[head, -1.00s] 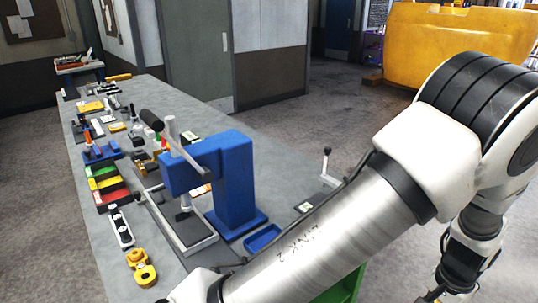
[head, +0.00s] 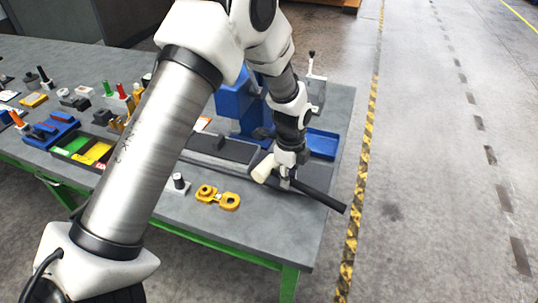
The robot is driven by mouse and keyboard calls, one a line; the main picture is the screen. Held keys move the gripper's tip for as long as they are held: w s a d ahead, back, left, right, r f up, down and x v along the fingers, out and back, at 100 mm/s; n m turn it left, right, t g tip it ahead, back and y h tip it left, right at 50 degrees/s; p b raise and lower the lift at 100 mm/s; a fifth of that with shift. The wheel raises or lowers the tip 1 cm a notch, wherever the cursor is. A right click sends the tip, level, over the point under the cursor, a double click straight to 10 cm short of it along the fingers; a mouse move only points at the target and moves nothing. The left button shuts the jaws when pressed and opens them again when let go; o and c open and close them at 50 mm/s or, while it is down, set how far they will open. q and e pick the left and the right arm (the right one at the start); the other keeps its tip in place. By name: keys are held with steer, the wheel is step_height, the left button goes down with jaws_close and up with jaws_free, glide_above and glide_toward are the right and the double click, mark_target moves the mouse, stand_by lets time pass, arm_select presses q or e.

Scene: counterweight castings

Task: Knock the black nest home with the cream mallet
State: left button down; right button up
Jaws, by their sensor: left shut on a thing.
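My left gripper (head: 287,179) is shut on the mallet, just above the near right part of the bench. The mallet's cream head (head: 264,168) points left and its black handle (head: 322,196) sticks out to the right, past the bench edge. The blue press (head: 234,102) stands behind, partly hidden by my arm. A long dark-topped bed (head: 222,147) lies in front of it, left of the mallet head. I cannot tell for certain which dark part is the black nest. My right gripper is not in view.
A yellow two-ringed part (head: 218,197) lies left of the mallet, near the front edge. A blue tray (head: 321,143) lies behind the gripper. A bin with green and yellow sections (head: 88,150) and several small parts are at left. The front right bench corner is clear.

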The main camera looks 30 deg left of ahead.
mark_target(275, 164)
arm_select(q)
steer(key=a+m+p, duration=0.1)
steer(key=a+m, duration=0.1)
steer(key=m, duration=0.2)
steer(key=w+a+m+p, duration=0.1)
steer(key=m, duration=0.3)
steer(key=a+m, duration=0.2)
steer(key=m, duration=0.3)
steer(key=shift+w+a+r+p, duration=0.15)
steer(key=shift+a+p, duration=0.2)
steer(key=shift+p, duration=0.05)
steer(key=shift+w+d, duration=0.15)
steer(key=shift+w, duration=0.05)
